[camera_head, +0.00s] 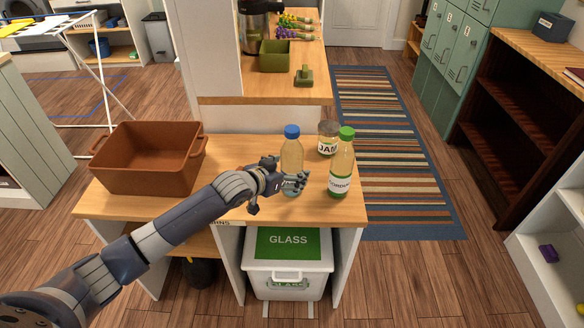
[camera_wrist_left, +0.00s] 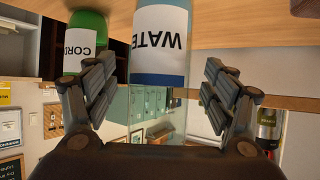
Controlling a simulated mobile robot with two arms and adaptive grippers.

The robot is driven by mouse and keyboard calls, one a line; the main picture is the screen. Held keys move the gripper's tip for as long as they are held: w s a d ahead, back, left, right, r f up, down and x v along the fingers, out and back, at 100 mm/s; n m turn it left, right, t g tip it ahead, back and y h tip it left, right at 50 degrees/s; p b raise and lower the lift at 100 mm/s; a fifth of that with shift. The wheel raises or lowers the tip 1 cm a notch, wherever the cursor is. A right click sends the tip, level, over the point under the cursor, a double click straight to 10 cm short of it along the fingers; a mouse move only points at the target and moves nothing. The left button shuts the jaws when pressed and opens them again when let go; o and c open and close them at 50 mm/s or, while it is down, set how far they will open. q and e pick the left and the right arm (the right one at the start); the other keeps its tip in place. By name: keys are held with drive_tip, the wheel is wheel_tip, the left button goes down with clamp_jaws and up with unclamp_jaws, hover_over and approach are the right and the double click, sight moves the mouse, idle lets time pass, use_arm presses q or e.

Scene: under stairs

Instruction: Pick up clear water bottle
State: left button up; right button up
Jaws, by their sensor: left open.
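The clear water bottle (camera_head: 291,152) has a blue cap and stands upright on the wooden counter. In the left wrist view, the bottle (camera_wrist_left: 160,40) shows upside down with a white "WATER" label and a blue band. My left gripper (camera_head: 293,183) is at the lower part of the bottle and hides some of it in the head view. In the left wrist view, its fingers (camera_wrist_left: 158,90) are spread apart, one to each side of the bottle. I see no finger closed on it. My right gripper is in neither view.
A green-capped cordial bottle (camera_head: 341,166) stands close to the right of the water bottle, with a jam jar (camera_head: 327,138) behind. A brown bin (camera_head: 147,160) sits at the counter's left. Below is a white box labelled "GLASS" (camera_head: 288,278). A raised shelf (camera_head: 270,101) stands behind.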

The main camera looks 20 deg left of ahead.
sight(292, 161)
use_arm(q)
drive_tip(key=shift+x, duration=1.3)
drive_tip(key=c, duration=1.3)
drive_tip(key=shift+o, duration=0.2)
drive_tip(key=shift+r, duration=0.15)
drive_tip(key=shift+r, duration=1.4)
drive_tip(key=shift+s+r, duration=0.1)
drive_tip(key=shift+r, duration=0.2)
drive_tip(key=s+r+b, duration=0.1)
drive_tip(key=s, duration=1.4)
drive_tip(key=shift+s+d+r+b, duration=0.25)
drive_tip(key=shift+s+d+b, duration=0.05)
drive_tip(key=shift+s+b, duration=0.1)
